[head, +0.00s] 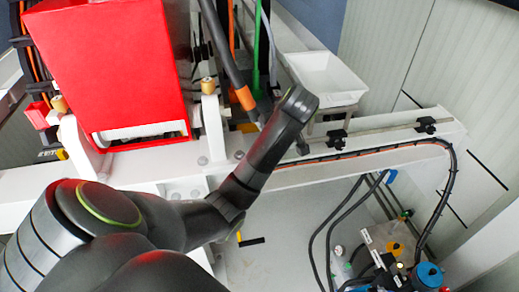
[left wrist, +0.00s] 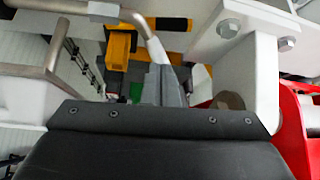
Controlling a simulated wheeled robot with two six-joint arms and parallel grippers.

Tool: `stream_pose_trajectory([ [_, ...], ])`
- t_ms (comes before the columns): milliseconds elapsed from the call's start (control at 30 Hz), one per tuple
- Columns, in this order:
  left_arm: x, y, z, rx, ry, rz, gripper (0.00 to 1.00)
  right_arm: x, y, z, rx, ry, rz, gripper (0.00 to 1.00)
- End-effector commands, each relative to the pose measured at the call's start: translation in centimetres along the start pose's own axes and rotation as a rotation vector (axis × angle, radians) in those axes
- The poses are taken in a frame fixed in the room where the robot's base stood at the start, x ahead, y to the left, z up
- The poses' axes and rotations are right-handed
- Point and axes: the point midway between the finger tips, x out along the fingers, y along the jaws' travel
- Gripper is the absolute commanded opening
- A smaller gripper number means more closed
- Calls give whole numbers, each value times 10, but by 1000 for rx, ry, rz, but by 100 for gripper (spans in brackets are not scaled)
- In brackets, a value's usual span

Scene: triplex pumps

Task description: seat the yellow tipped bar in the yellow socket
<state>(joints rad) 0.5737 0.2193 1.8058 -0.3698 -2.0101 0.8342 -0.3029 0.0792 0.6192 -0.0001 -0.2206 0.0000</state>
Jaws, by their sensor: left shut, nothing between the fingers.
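In the head view a short black bar with a yellow end (head: 252,241) shows low in the picture, below the white beam and right of my arm. In the left wrist view a black bar with a yellow end (left wrist: 172,24) lies at the top, beside a yellow block (left wrist: 122,48). I cannot tell whether that block is the yellow socket. My left gripper (left wrist: 167,88) shows as grey fingers, shut and empty, in front of the yellow parts. In the head view my left arm reaches up to the right and its fingers are hidden. My right gripper is not in view.
A red box-shaped unit (head: 112,70) stands on the white beam (head: 385,155) at upper left. A white tray (head: 327,76) sits at upper right. Black hoses and a blue-capped unit (head: 428,276) are at lower right. A bent metal rod (left wrist: 60,42) and a white bolted bracket (left wrist: 240,50) flank my fingers.

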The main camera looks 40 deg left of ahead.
Motion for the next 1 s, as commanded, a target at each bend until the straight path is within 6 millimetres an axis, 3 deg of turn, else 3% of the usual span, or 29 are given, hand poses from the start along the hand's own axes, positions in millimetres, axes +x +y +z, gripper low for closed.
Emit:
stream_pose_trajectory([
  [267, 10, -3, 11, -60, 27, -40, 0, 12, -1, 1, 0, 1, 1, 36],
  [500, 34, -4, 12, -59, 28, -40, 0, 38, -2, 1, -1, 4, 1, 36],
  [633, 59, -6, 10, -57, 26, -43, 0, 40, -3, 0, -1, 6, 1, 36],
  [800, 83, -7, 6, -57, 24, -41, 0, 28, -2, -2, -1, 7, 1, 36],
  [1000, 100, -7, 7, -57, 24, -39, 0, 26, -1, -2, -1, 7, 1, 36],
])
